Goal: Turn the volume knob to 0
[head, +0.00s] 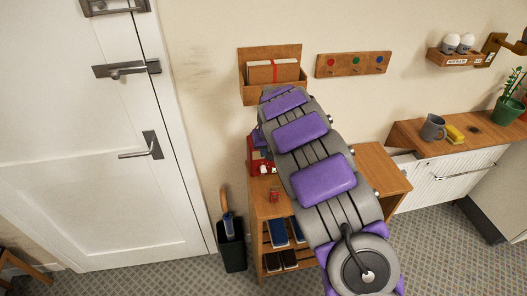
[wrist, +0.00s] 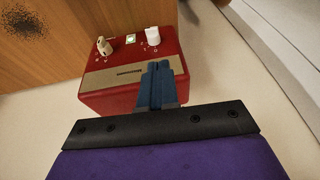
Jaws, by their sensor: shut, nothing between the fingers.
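A red box (wrist: 105,82) with two pale knobs fills the upper middle of the wrist view. One knob (wrist: 104,46) is on the left and a whiter knob (wrist: 152,36) is on the right, with a small light square between them. Small marks surround the knobs, but they are too small to read, so I cannot tell which is the volume knob. My gripper (wrist: 160,68) is shut and empty; its blue fingers overlap the box's face in the picture, below the white knob. In the head view the red box (head: 255,158) is partly hidden behind my arm.
The box is by a wooden cabinet (head: 392,170) with shelves of dark items. A wall holder (head: 258,53) and a board with colored dots (head: 328,66) are above. A mug (head: 433,128) is on the right counter.

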